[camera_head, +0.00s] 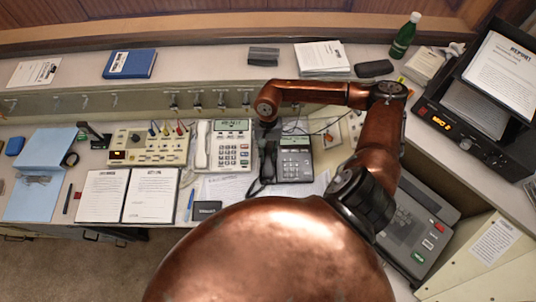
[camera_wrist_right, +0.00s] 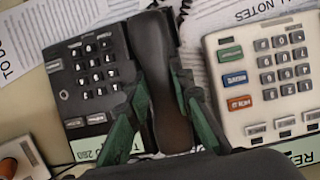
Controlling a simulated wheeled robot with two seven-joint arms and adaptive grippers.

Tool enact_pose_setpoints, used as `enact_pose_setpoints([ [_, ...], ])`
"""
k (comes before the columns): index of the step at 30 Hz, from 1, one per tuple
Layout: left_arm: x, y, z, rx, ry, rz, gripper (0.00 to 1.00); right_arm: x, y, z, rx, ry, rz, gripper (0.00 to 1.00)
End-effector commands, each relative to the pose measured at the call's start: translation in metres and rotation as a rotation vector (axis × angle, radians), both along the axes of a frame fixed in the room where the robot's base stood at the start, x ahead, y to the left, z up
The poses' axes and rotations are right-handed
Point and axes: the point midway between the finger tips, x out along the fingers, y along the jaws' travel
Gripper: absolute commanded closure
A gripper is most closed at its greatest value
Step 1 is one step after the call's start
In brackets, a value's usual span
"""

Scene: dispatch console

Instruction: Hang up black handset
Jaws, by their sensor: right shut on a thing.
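The black handset (camera_head: 267,166) is upright in the picture, along the left side of the black desk phone (camera_head: 295,160). My right gripper (camera_head: 268,131) is over its upper part, mostly hidden under my wrist. In the right wrist view the gripper's green-sided fingers (camera_wrist_right: 162,95) are shut on the black handset (camera_wrist_right: 168,125), one on each side. The black phone's keypad (camera_wrist_right: 92,70) shows to the left of it there. I cannot tell whether the handset touches the cradle. My left gripper is not in view.
A white phone (camera_head: 223,146) stands close to the left of the handset; it also shows in the right wrist view (camera_wrist_right: 268,75). Papers (camera_head: 226,186) lie in front. A beige switch panel (camera_head: 148,145) is further left. A green bottle (camera_head: 404,37) stands on the back ledge.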

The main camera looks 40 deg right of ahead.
Motion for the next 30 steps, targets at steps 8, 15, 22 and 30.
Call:
enact_pose_setpoints([
  [8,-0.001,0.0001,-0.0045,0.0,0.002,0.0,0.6,0.0005,-0.0003,-0.0032,0.0,0.0,0.0,1.0],
  [15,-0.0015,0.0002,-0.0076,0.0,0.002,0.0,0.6,0.0008,-0.0005,-0.0055,0.0,0.0,0.0,1.0],
  [22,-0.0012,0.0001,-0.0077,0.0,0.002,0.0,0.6,0.0008,-0.0006,-0.0053,0.0,0.0,0.0,1.0],
  [30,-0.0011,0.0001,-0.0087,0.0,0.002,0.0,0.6,0.0009,-0.0006,-0.0056,0.0,0.0,0.0,1.0],
])
